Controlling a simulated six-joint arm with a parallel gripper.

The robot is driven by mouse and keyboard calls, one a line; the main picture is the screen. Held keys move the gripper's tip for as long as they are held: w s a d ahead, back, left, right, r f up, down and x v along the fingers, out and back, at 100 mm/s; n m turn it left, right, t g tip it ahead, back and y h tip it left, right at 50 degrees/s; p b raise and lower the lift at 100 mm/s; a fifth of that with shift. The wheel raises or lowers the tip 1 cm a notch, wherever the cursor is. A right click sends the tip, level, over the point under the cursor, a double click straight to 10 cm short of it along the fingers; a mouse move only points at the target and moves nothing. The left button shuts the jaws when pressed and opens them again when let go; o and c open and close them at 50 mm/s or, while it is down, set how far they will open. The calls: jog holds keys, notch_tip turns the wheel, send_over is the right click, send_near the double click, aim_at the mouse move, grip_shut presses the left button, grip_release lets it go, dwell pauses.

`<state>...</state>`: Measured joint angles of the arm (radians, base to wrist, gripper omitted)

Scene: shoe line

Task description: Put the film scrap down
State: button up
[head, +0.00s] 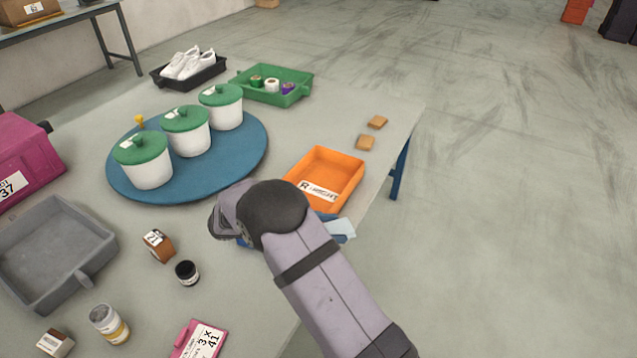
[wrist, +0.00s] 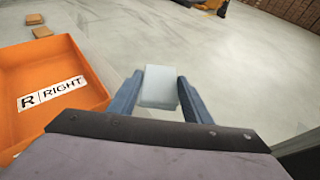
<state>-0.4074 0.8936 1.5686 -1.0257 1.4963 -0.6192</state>
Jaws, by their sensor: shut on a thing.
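The film scrap (wrist: 160,86) is a pale, bluish-white flat piece. In the wrist view my gripper (wrist: 157,92) is shut on it, with a blue finger on each side. In the head view the film scrap (head: 342,229) shows just right of my arm, by the right edge of the table. My gripper (head: 330,219) is mostly hidden behind my arm there. The orange tray labelled "R RIGHT" (head: 345,164) lies just beyond it; in the wrist view the orange tray (wrist: 60,127) is left of the gripper. Floor shows behind the scrap.
A blue round mat (head: 240,165) holds three white pots with green lids. Two tan blocks (head: 366,143) lie beyond the orange tray.

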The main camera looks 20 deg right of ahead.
jog(key=w+d+r+n+t+b, duration=0.1)
jog(key=w+d+r+t, duration=0.1)
jog(key=w+d+r, duration=0.35)
jog(key=w+d+r+n+t+b, duration=0.1)
jog(key=w+d+r+n, duration=0.1)
jog(key=w+d, duration=0.6)
jog(key=w+a+r+n+t+y, duration=0.1)
jog(key=w+a+n+t+y, duration=0.85)
jog(key=w+a, duration=0.45)
notch_tip(320, 180, down, 10)
jog(key=b, duration=0.2)
jog(key=shift+s+r+n+h, duration=0.15)
jog(key=shift+r+n+h, duration=0.05)
jog(key=shift+n+h, duration=0.2)
jog(key=shift+d+f+b, duration=0.15)
jog(key=shift+f+b, duration=0.5)
jog(key=shift+b, duration=0.2)
jog(key=o, duration=1)
